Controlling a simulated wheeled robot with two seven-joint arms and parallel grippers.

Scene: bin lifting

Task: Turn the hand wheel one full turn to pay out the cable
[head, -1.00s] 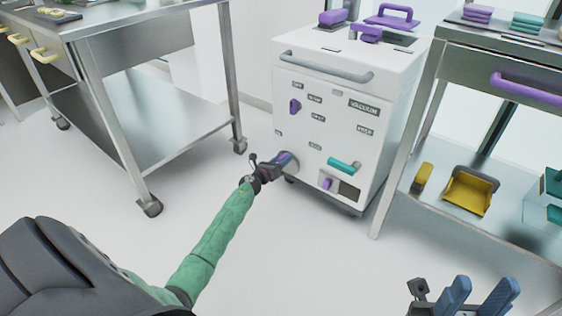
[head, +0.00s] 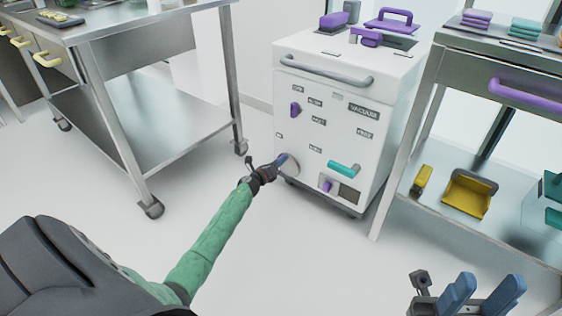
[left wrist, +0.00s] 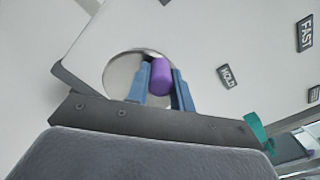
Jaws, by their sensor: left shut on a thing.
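The hand wheel (head: 293,167) is a round grey disc low on the left of the white cabinet's front. It also shows in the left wrist view (left wrist: 118,72), partly hidden by my fingers. Its purple crank knob (left wrist: 160,76) stands between the blue fingers of my left gripper (left wrist: 160,88), which is shut on it. In the head view my left gripper (head: 282,159) is at the wheel's upper left edge and hides the knob. My right gripper (head: 487,294) is at the bottom right, away from the cabinet, with its blue fingers apart and empty. I see no cable.
The white cabinet (head: 325,115) carries a purple knob (head: 295,109), a teal handle (head: 344,169) and a grey bar (head: 325,70). A steel table (head: 140,110) stands at left. A steel shelf unit (head: 490,70) at right holds a yellow dustpan (head: 467,194). The floor between is clear.

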